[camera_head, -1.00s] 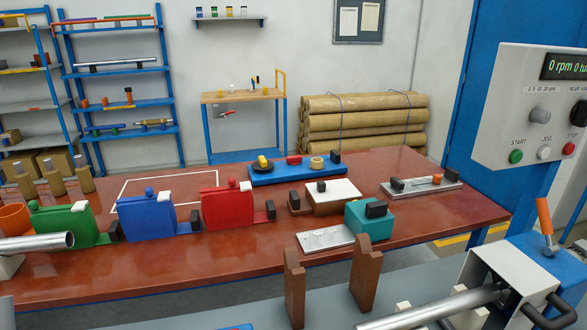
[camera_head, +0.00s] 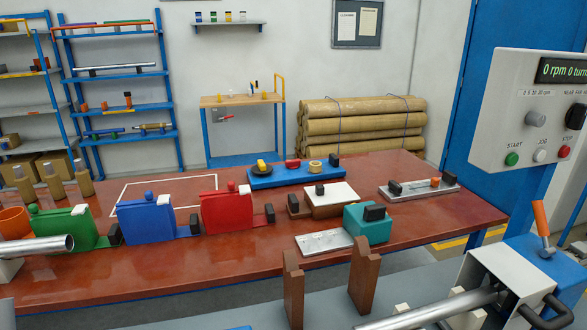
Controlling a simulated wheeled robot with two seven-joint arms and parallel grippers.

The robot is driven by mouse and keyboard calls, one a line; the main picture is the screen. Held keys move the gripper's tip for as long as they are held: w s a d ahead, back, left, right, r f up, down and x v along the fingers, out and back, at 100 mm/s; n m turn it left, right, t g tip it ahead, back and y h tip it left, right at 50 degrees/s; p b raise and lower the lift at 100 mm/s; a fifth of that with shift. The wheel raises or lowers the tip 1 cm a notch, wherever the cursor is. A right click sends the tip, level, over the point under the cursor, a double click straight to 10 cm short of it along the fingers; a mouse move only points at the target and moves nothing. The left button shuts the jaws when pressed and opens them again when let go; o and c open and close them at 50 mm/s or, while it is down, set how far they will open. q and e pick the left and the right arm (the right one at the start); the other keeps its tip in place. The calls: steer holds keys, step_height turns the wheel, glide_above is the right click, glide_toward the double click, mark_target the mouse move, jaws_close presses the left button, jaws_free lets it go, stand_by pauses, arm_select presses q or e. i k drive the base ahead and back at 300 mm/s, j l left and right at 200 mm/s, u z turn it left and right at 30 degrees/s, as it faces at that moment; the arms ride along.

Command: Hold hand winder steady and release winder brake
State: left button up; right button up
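The winder stands at the bottom right. It has a blue housing (camera_head: 535,262), a pale open-sided box (camera_head: 497,262) and a grey shaft (camera_head: 440,308) running left from it. An orange-handled lever (camera_head: 541,218) rises from the top of the blue housing, nearly upright with a slight lean. It looks like the brake lever, but I cannot tell its state. A black curved handle (camera_head: 545,312) shows at the bottom edge and is partly cut off. Neither of my grippers is in view, and nothing touches the lever.
A control panel (camera_head: 520,110) reads 0 rpm above the winder. Two brown uprights (camera_head: 362,280) stand left of the shaft. Behind is a red-brown table (camera_head: 250,265) with green (camera_head: 68,230), blue (camera_head: 146,222) and red (camera_head: 227,213) holders. A metal tube (camera_head: 35,245) lies far left.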

mark_target(292, 164)
steer(key=k, duration=0.6)
steer(key=z, duration=2)
steer(key=i+l+z, duration=0.2)
steer(key=i+z, duration=0.15)
steer(key=i, duration=0.45)
steer(key=i+z, duration=0.35)
steer(key=i, duration=0.45)
steer(key=i+u, duration=0.15)
steer(key=i, duration=0.4)
steer(key=i+u, duration=0.15)
steer(key=i, duration=0.4)
steer(key=i+l+u, duration=0.1)
steer(key=i, duration=0.45)
steer(key=i+l+u, duration=0.15)
steer(key=i, duration=0.35)
steer(key=i+j+u, duration=0.15)
steer(key=i+u, duration=0.15)
steer(key=u, duration=0.15)
steer(key=i+u, duration=0.3)
steer(key=u, duration=0.15)
steer(key=i+l+u, duration=0.1)
steer(key=i+u, duration=0.35)
steer(key=i+l+u, duration=0.15)
steer(key=u, duration=0.3)
steer(key=i+j+u, duration=0.2)
steer(key=i+u, duration=0.2)
steer(key=i, duration=0.4)
steer(key=i+l+u, duration=0.1)
steer(key=i+u, duration=0.35)
steer(key=i, duration=2.9)
